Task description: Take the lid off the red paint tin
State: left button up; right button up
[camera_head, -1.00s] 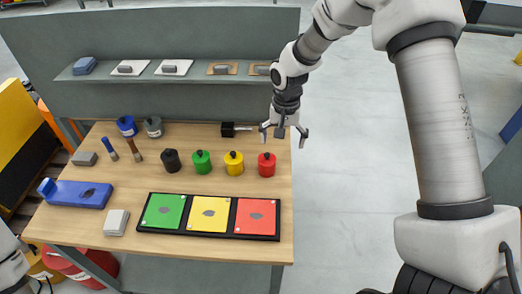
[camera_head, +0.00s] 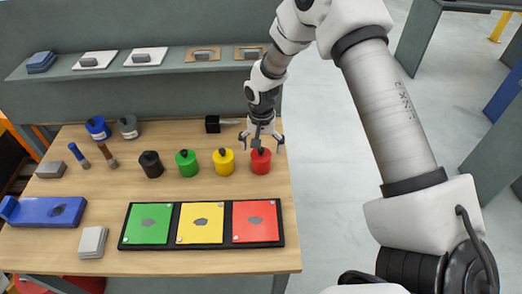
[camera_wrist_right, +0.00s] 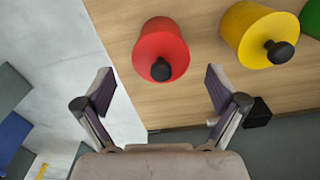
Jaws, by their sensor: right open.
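The red paint tin (camera_head: 261,163) stands upright on the wooden workbench near its right edge. Its lid with a black knob (camera_wrist_right: 161,70) is on it; the knob shows between the finger lines in the right wrist view. My right gripper (camera_head: 262,143) is open and empty, just above and behind the red tin, with its fingers pointing down. In the right wrist view the open fingers (camera_wrist_right: 160,92) stand apart on either side below the tin, not touching it. My left gripper does not show.
A yellow tin (camera_head: 224,161), a green tin (camera_head: 187,163) and a black tin (camera_head: 151,164) stand in a row to the left. A black-headed tool (camera_head: 213,124) lies behind. A tray with green, yellow and red panels (camera_head: 202,248) lies in front. A shelf (camera_head: 180,65) runs behind.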

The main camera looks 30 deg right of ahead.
jog(key=shift+f, duration=0.3)
jog(key=shift+w+f, duration=0.1)
jog(key=shift+c, duration=0.4)
grip_shut()
jog(key=shift+r+b, duration=0.45)
jog(key=shift+r, duration=0.35)
jog(key=shift+s+a+r+b, duration=0.15)
jog(key=shift+a+r+b, duration=0.1)
jog(key=shift+r, duration=0.2)
jog(key=shift+s+a+r+b, duration=0.15)
jog(key=shift+r+b, duration=0.05)
jog(key=shift+r, duration=0.25)
jog(key=s+a+r+b, duration=0.1)
jog(key=s+a+b, duration=0.2)
jog(key=s+a, duration=0.6)
jog(key=a, duration=0.3)
jog(key=shift+r, duration=0.35)
